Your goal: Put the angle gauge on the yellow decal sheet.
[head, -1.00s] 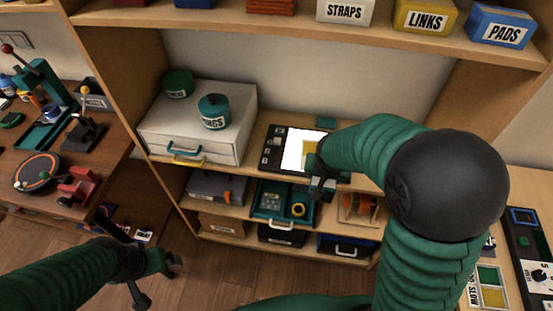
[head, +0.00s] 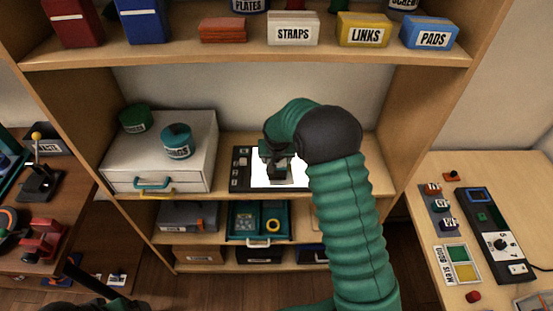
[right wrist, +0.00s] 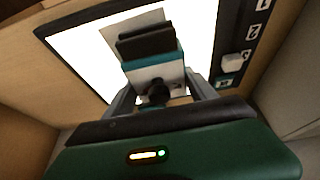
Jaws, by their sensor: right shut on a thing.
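My right gripper (head: 281,172) is over the lit white panel on the middle shelf. In the right wrist view, the right gripper (right wrist: 160,95) is shut on a dark block with a teal band and a pale face, which looks like the angle gauge (right wrist: 150,50). A pale grey sheet (right wrist: 112,35) shows on the lit panel beyond the gauge; I cannot tell whether it is the yellow decal sheet or whether the gauge touches it. My left gripper (head: 95,284) is partly in view at the bottom left, its jaws unclear.
The lit panel has a black frame (head: 241,168) with labelled controls. The shelf above holds labelled boxes. A table at the right carries a control box (head: 495,235) and a green-and-yellow card (head: 459,263).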

